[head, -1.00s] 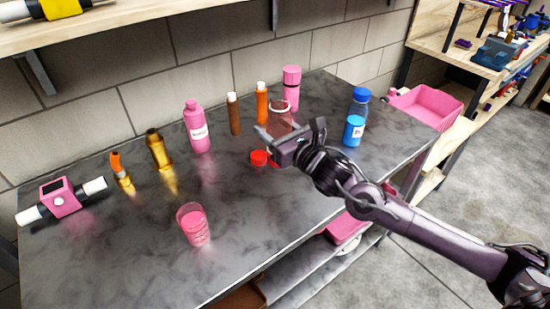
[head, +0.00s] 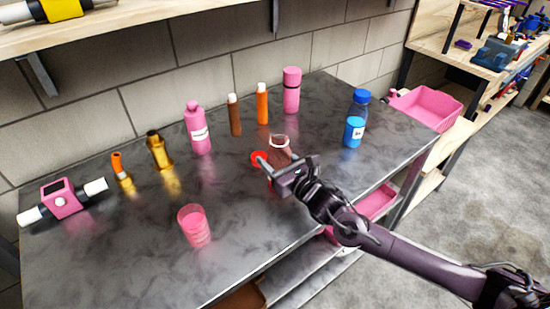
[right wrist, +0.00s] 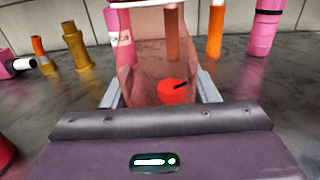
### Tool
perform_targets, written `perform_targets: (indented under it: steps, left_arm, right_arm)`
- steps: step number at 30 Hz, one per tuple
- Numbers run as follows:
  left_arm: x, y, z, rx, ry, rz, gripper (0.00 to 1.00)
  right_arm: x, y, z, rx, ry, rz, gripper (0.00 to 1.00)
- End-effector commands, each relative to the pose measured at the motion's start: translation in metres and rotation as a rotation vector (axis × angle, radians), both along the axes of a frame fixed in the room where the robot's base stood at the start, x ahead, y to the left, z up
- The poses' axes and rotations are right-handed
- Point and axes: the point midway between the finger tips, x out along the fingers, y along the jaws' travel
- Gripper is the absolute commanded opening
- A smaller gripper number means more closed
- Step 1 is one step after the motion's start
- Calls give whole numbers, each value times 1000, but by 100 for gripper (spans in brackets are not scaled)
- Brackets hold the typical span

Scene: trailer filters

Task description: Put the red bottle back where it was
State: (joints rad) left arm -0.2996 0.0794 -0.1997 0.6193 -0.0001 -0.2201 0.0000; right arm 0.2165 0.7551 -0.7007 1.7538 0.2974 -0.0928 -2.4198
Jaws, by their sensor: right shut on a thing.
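The red bottle (head: 279,146) is a see-through reddish bottle over the grey table (head: 130,235), right of its middle. My right gripper (head: 278,163) is shut around it. In the right wrist view, the bottle (right wrist: 140,60) stands roughly upright between the two fingers (right wrist: 159,92). Its top is cut off there and its base is hidden by the gripper, so I cannot tell whether it touches the table. My left gripper is not in view.
Behind stand a brown bottle (head: 235,116), an orange one (head: 262,105) and pink ones (head: 291,92) (head: 200,130). A blue bottle (head: 355,122) is right; a pink cup (head: 194,226) is front left.

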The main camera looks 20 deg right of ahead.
Motion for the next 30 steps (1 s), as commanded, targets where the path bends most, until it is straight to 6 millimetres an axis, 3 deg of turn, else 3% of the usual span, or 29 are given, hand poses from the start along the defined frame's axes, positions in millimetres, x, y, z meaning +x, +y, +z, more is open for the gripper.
perform_targets:
  steps: [3, 4, 8, 19, 23, 30]
  left_arm:
    - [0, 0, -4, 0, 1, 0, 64]
    - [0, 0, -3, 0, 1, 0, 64]
    - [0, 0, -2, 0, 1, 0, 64]
    - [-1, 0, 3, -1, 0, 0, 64]
    - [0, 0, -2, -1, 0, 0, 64]
    - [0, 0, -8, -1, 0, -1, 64]
  right_arm:
    - [0, 0, -4, 0, -1, 0, 22]
    - [0, 0, -3, 0, 0, 0, 57]
    - [0, 0, -3, 0, 0, 0, 74]
    - [0, 0, 3, 0, 0, 0, 75]
    - [-19, -7, -3, -4, 4, 1, 75]
    - [-69, -25, -3, -5, 6, 2, 75]
